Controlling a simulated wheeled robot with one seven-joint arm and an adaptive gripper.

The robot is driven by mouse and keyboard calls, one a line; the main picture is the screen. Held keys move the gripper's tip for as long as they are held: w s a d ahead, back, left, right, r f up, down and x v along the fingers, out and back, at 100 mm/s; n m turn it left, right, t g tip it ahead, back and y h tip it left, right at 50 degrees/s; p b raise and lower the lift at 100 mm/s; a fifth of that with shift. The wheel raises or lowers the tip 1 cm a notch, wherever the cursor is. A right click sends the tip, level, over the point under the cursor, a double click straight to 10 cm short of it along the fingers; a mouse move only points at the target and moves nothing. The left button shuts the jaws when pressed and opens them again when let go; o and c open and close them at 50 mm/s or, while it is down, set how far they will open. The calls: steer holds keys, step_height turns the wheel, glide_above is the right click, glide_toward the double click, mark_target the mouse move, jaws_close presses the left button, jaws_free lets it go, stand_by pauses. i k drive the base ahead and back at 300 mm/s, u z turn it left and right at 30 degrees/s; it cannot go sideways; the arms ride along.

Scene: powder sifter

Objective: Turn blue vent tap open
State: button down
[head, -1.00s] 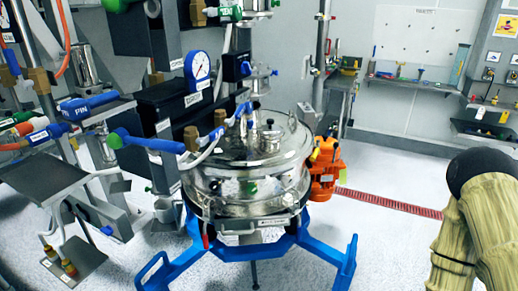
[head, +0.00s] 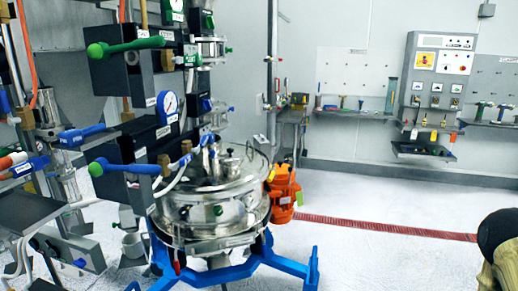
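Several taps with blue handles show in the head view. One long blue handle with a green knob (head: 128,168) sticks out to the left of the dark block above the steel sifter (head: 210,200). Another blue handle (head: 82,134) lies further left, and a third blue handle (head: 32,167) is at the far left edge. Their small labels are too blurred to read, so I cannot tell which is the vent tap. My gripper is not in view; only part of my covered arm shows at the lower right corner, far from the taps.
A green handle (head: 125,47) sits higher on the same rig. The sifter stands on a blue frame (head: 285,262) with an orange motor (head: 284,192). The white floor (head: 390,260) to the right is open. A grey wall panel (head: 437,85) is at the back.

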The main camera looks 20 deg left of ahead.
mark_target(202, 144)
steer(key=z, duration=0.3)
steer(key=i, duration=0.85)
steer(key=u, duration=1.8)
